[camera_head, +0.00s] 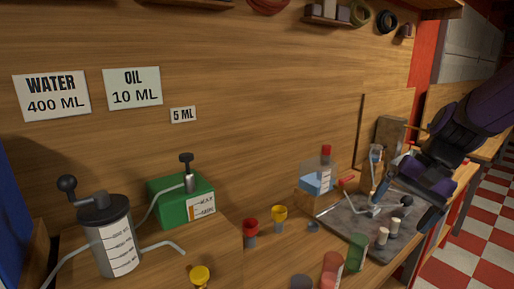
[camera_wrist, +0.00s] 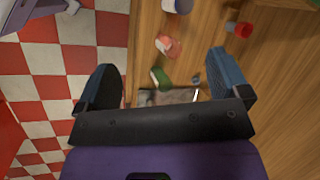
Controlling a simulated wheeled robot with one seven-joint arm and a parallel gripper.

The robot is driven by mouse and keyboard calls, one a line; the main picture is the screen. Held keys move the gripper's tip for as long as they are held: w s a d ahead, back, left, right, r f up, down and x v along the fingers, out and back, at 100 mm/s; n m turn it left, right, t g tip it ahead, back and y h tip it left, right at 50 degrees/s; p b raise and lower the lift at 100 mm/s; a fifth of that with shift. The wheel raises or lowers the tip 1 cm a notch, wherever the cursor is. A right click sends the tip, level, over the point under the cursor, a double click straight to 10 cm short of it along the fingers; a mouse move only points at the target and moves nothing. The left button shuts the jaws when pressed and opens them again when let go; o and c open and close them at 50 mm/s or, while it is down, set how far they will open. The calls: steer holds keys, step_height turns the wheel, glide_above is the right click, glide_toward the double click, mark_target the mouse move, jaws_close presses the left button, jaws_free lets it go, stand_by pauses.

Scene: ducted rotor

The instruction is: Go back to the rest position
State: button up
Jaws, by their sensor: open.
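My gripper (camera_head: 410,198) is at the right of the head view, above the right side of a grey tray (camera_head: 343,232) on the wooden bench. In the wrist view my gripper (camera_wrist: 165,80) shows two dark blue fingers spread wide apart, with nothing between them. My purple arm reaches in from the upper right of the head view. Whether a finger touches anything on the tray cannot be told.
Wall signs hang behind. A red-and-white checkered floor (camera_head: 470,250) lies open at right.

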steer(key=s+d+r+n+t+h, duration=0.1)
steer(key=s+r+n+t+h, duration=0.1)
steer(key=s, duration=0.4)
steer(key=s+d+r+n+t+h, duration=0.1)
steer(key=s+r+n+t+h, duration=0.2)
steer(key=s+r, duration=0.3)
steer(key=shift+s+r+n, duration=0.4)
steer(key=shift+s+n, duration=0.1)
steer(key=shift+s, duration=0.05)
